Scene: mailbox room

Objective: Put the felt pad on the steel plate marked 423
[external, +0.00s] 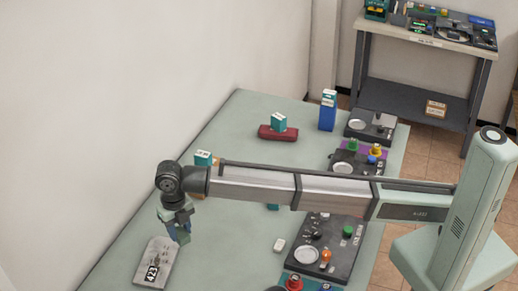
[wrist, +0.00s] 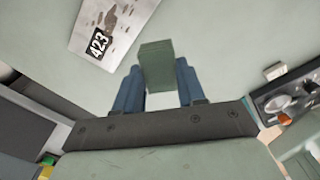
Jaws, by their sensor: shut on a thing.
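The steel plate marked 423 (external: 155,262) lies flat on the pale green table, in front of my gripper at the lower left of the external view. It also shows at the top left of the wrist view (wrist: 112,26), partly cut off, with a black 423 label and brownish specks. My gripper (external: 179,232) is just beyond the plate's far right end, low over the table. In the wrist view its blue fingers (wrist: 157,82) are shut on a grey-green block, which I take to be the felt pad (wrist: 156,62). The pad is apart from the plate in that view.
A small white block (external: 279,245) lies to the right. Black control panels (external: 330,238) line the table's right side. Farther back are a red case (external: 277,133) and a blue box (external: 327,117). A wall borders the left. Bare tabletop surrounds the plate.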

